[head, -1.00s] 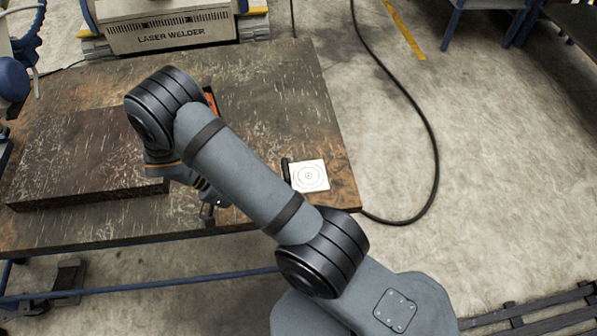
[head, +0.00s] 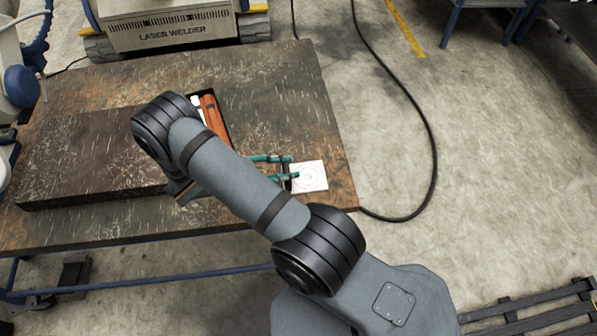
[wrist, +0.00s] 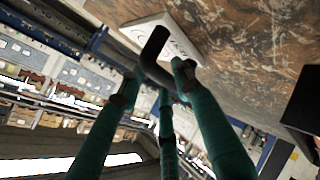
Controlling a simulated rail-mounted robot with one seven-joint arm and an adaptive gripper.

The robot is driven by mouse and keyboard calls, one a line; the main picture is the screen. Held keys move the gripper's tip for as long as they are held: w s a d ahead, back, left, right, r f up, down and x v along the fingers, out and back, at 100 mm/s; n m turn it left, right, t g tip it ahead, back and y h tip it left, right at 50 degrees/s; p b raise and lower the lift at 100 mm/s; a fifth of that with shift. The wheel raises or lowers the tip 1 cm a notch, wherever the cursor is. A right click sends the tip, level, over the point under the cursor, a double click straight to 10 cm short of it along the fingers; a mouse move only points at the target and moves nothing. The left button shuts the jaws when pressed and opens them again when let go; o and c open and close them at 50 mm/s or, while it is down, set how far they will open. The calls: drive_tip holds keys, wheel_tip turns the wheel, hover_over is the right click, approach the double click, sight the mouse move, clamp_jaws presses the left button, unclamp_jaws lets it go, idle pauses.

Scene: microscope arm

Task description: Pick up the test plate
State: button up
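The test plate (head: 310,179) is a white square with printed circles, lying near the right edge of the worn table (head: 282,100). It also shows in the wrist view (wrist: 153,27), with its curved black handle (wrist: 154,46) pointing towards my gripper. My gripper (head: 291,167) has teal fingers reaching to the plate's left edge. In the wrist view my gripper (wrist: 158,80) is open, its fingertips apart on either side of the handle. I cannot tell whether any finger touches it. In the head view the fingers mostly hide the handle.
A dark raised block (head: 90,150) covers the left of the table. Orange and white items (head: 212,115) lie in a dark tray behind my arm. The laser welder (head: 168,25) stands at the back. A black cable (head: 436,150) lies on the floor to the right.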

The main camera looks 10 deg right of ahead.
drive_tip(key=shift+x, duration=0.75)
drive_tip(key=shift+c, duration=0.2)
drive_tip(key=c, duration=0.7)
clamp_jaws()
